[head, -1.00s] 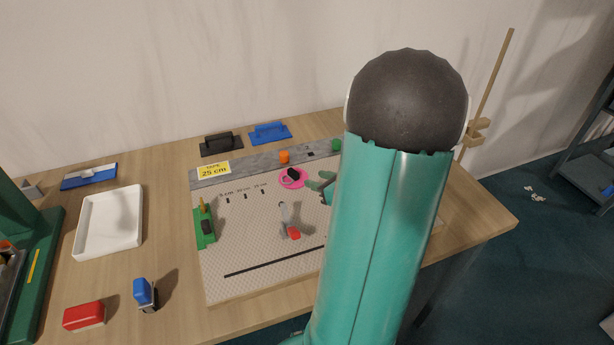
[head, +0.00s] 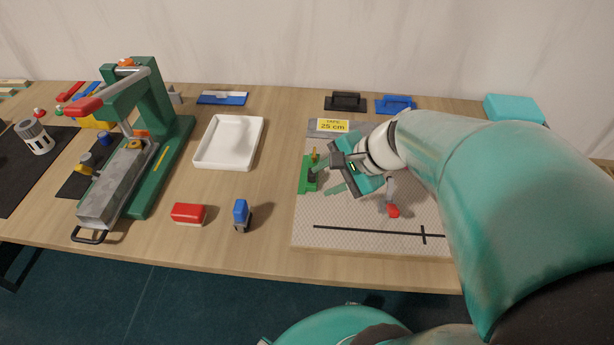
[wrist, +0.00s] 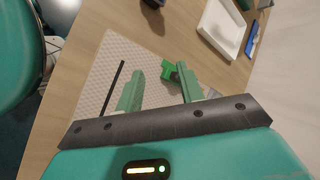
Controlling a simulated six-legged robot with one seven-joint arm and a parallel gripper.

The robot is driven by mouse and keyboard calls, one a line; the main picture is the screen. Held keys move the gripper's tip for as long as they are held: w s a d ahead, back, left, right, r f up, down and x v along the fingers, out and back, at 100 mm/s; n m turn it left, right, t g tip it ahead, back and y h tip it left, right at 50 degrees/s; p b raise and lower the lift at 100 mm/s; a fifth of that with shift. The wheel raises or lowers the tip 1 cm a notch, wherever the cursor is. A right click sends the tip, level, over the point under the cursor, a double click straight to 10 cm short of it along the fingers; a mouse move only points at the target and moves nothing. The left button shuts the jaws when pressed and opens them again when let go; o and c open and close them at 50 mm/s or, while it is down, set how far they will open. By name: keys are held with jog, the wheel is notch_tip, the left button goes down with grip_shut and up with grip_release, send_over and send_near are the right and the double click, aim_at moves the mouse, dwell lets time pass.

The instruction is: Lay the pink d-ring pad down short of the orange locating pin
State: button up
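My gripper (head: 328,180) hangs over the left part of the pale patterned board (head: 325,222), near a green fixture (head: 305,176). In the wrist view my gripper (wrist: 160,72) has its two green fingers spread apart with nothing held between them. The green fixture (wrist: 170,72) shows beyond the fingers, close to the right one. The pink d-ring pad and the orange locating pin do not show in either current view; my arm covers the back right of the board in the head view.
A grey tool with a red end (head: 392,208) is on the board by my wrist. A white tray (head: 232,142), red block (head: 188,214), blue-topped item (head: 241,214) and green press (head: 160,150) stand left. Black (head: 346,101) and blue (head: 395,104) floats lie behind.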

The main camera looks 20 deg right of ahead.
jog(key=s+a+r+n+h, duration=0.5)
jog(key=s+a+r+n, duration=0.1)
jog(key=n, duration=0.8)
jog(key=shift+s+a+r+n, duration=0.2)
jog(key=shift+a+r+n, duration=0.1)
jog(key=shift+r, duration=0.05)
jog(key=shift+d, duration=0.1)
